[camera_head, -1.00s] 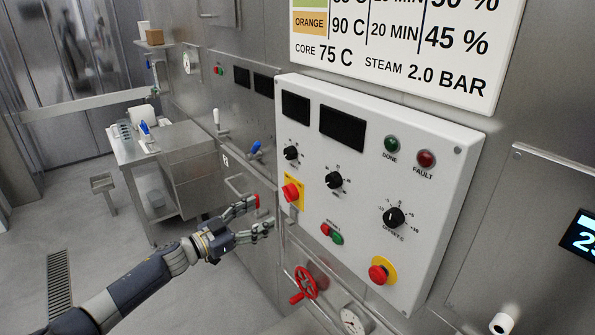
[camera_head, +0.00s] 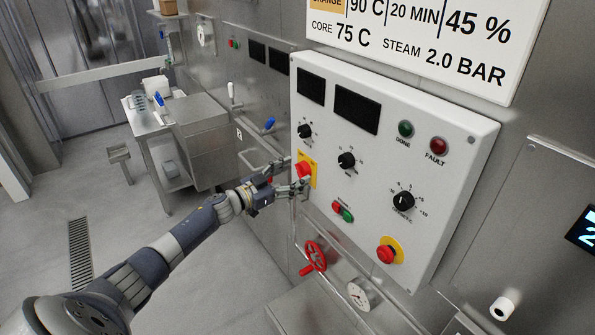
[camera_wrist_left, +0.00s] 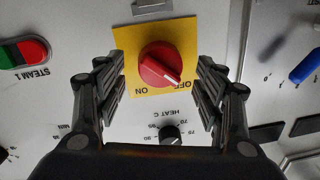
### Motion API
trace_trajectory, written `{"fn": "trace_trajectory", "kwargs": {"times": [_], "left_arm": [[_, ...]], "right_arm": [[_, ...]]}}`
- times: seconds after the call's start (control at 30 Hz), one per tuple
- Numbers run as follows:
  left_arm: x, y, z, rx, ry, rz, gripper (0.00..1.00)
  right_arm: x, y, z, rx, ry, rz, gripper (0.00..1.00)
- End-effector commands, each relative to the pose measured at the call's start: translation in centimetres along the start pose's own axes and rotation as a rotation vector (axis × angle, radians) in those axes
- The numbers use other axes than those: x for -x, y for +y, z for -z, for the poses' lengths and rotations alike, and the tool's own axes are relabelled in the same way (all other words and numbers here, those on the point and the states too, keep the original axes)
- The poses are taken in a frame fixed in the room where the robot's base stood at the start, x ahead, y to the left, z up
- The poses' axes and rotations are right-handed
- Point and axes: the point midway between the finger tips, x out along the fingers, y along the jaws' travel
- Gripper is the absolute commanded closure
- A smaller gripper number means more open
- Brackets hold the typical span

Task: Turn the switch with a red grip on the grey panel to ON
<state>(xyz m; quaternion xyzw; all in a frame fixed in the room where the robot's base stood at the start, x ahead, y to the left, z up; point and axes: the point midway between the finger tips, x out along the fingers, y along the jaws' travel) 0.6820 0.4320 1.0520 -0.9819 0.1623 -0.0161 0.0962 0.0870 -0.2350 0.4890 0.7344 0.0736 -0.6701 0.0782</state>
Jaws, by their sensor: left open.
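The switch with a red grip (camera_head: 303,168) sits on a yellow plate at the left edge of the light grey panel (camera_head: 450,135). In the left wrist view, upside down, the red grip (camera_wrist_left: 160,64) shows a white mark pointing toward OFF on its yellow plate (camera_wrist_left: 124,45); ON is printed on the other side. My left gripper (camera_head: 291,181) is open in front of the switch. In the wrist view its fingers stand on either side of the grip, apart from it. My right gripper is out of view.
Near the switch are black knobs (camera_head: 347,160), a red and green button pair (camera_head: 342,211) and a red emergency button (camera_head: 387,254) on yellow. A red valve wheel (camera_head: 314,257) and a gauge (camera_head: 358,295) are below. A steel table (camera_head: 195,125) stands at the left.

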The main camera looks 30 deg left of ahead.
Motion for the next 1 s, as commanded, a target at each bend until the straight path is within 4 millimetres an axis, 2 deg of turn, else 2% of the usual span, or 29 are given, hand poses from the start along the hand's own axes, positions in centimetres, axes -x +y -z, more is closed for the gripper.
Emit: {"fn": "trace_trajectory", "kwargs": {"times": [0.2, 0.57, 0.7, 0.77, 1.0], "left_arm": [[-1.7, 0.1, 0.0, 0.001, 0.001, -0.001, 0.36], [-1.9, 0.1, 0.0, 0.000, 0.000, -0.001, 0.36], [-1.9, 0.1, 0.0, 0.000, 0.000, -0.001, 0.68], [-1.9, 0.1, 0.0, 0.000, 0.000, -0.001, 0.81], [-1.9, 0.1, -0.1, -0.007, 0.000, -0.001, 0.81]], "right_arm": [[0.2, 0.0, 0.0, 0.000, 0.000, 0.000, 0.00], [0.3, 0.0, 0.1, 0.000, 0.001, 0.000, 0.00], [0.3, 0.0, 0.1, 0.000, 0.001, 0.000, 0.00], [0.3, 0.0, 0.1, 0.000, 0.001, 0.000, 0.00], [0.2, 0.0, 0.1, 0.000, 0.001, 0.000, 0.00]]}}
